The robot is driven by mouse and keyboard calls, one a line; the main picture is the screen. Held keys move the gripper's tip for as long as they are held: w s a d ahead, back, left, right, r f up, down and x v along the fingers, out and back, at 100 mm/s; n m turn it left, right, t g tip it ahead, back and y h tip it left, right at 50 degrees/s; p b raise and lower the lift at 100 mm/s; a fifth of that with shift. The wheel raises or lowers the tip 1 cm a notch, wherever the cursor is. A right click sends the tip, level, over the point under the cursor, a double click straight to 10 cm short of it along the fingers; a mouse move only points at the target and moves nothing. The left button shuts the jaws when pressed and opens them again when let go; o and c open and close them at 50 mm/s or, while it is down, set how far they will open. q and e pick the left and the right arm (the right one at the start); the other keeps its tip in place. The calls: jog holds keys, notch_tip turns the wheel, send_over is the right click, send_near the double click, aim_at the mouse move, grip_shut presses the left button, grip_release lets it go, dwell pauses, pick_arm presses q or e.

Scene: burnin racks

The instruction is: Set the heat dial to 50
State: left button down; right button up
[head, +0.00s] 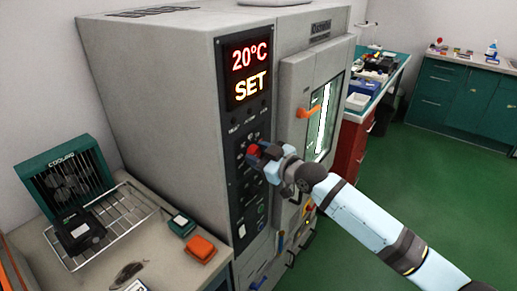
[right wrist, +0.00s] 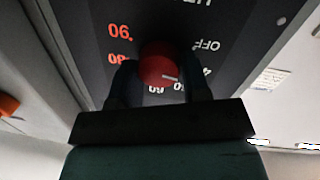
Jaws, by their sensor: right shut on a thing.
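The heat dial is a red round knob (right wrist: 158,64) with a white mark, on the dark control panel (head: 233,131) of the large grey oven. My right gripper (head: 257,152) is at the panel, its fingers on either side of the knob and shut on it. In the right wrist view the white mark points right and slightly down, towards the partly covered low numbers. OFF, 80 and 90 show around the knob; the fingers hide parts of the scale. The exact setting is unclear. The display (head: 249,71) reads 20°C and SET. My left gripper is not in view.
The oven door has an orange handle (head: 308,112) beside my right arm. At the left, a bench holds a green cooling fan (head: 67,181), a wire rack (head: 118,213) and an orange block (head: 201,248). The green floor at the right is clear.

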jog(key=m, duration=0.3)
jog(key=shift+g+p, duration=0.3)
jog(key=shift+p, duration=0.05)
jog(key=shift+w+d+m+g, duration=0.1)
jog(key=shift+m+g, duration=0.2)
jog(key=shift+m, duration=1.6)
jog(key=shift+y, duration=0.3)
jog(key=o, duration=0.9)
jog(key=b+v, duration=0.1)
jog(key=v, duration=1.2)
jog(key=shift+s+d+r, duration=0.15)
jog(key=shift+s+d, duration=0.05)
jog(key=shift+d, duration=0.15)
